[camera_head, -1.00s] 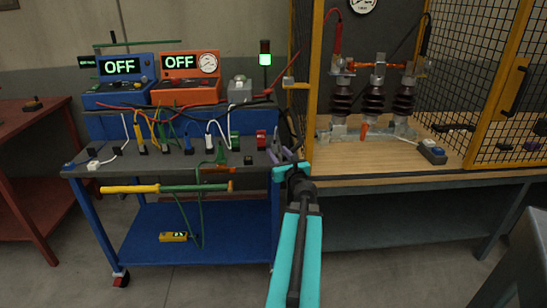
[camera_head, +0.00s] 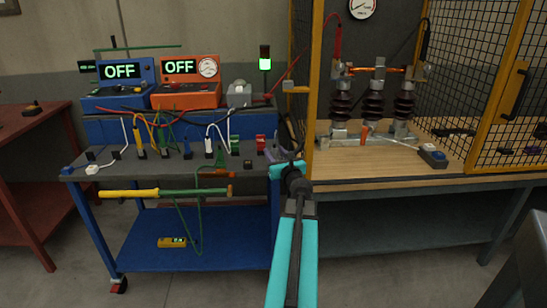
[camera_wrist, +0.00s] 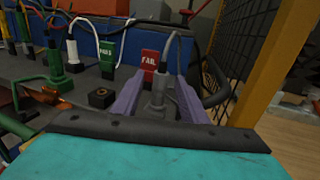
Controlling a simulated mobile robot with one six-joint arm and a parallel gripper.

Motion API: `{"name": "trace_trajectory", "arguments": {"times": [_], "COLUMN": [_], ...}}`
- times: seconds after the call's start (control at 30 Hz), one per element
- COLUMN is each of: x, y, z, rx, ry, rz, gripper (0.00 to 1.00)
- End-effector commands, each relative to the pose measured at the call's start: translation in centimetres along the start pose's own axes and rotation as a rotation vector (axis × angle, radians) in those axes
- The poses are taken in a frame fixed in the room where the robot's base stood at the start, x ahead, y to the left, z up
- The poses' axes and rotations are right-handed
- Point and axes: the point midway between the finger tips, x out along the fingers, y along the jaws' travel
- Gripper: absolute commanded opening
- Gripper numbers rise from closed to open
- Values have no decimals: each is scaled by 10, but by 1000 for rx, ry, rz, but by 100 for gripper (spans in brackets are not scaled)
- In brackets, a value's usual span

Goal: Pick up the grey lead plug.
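The grey lead plug (camera_wrist: 157,100) stands between my gripper's two purple fingers in the wrist view, with a grey lead rising from its top. My gripper (camera_wrist: 160,92) has one finger on each side of the plug; narrow gaps seem to show, and the fingers do not look closed on it. In the head view my gripper (camera_head: 284,158) is at the right end of the dark trolley top (camera_head: 215,172). There the plug is mostly hidden by my gripper, and its lower end is hard to make out.
A red FAIL block (camera_wrist: 150,60) and a green block (camera_wrist: 108,56) stand just behind. A small black socket block (camera_wrist: 101,96) is left of my gripper. A yellow cage post (camera_head: 312,90) rises close on the right. Several other lead plugs stand in a row to the left.

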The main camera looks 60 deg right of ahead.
Motion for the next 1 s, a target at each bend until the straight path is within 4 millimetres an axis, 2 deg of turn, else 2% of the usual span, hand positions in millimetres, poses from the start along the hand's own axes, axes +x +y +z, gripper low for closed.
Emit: {"name": "trace_trajectory", "arguments": {"times": [0.17,0.7,1.0], "x": [7,50,52], "y": [0,-1,-1], "z": [0,-2,-2], "rx": [0,0,0], "ry": [0,0,0], "rz": [0,1,0], "gripper": [39,39,39]}}
